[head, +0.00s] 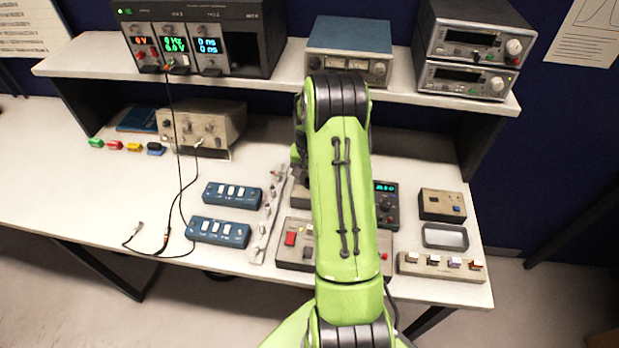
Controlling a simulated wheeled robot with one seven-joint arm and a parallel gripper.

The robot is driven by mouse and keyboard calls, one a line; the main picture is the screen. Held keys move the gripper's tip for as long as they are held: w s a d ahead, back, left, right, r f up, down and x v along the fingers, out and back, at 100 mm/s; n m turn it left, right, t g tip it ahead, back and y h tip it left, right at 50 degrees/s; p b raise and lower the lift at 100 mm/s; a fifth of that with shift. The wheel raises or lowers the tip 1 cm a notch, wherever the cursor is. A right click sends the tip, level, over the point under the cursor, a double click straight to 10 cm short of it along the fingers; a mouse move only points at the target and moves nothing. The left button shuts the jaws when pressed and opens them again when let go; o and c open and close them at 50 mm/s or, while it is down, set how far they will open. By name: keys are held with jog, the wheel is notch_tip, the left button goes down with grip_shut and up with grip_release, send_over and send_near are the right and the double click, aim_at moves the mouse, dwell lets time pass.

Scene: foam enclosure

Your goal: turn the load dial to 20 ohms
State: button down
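A dark unit with a small cyan display (386,187) stands on the bench, just right of my green arm. A round dark knob (386,206) sits on its face below the display. I cannot tell for sure that this knob is the load dial. The display's characters and the knob's pointer are too small to read. My arm covers the left part of this unit. My gripper is hidden behind my own arm, so its place relative to the knob does not show.
A grey panel with a red switch (290,238) lies partly under my arm. Two blue switch boxes (232,194) and a white strip (268,213) lie left. A tan box (442,205), grey tray (445,237) and button panel (441,266) lie right. A shelf (400,85) with instruments overhangs the back.

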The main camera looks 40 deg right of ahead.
dwell(0.3)
jog(key=c, duration=0.8)
grip_release()
jog(key=shift+r, duration=0.1)
notch_tip(320, 180, up, 16)
jog(key=shift+f+p, duration=0.2)
jog(key=shift+p, duration=0.3)
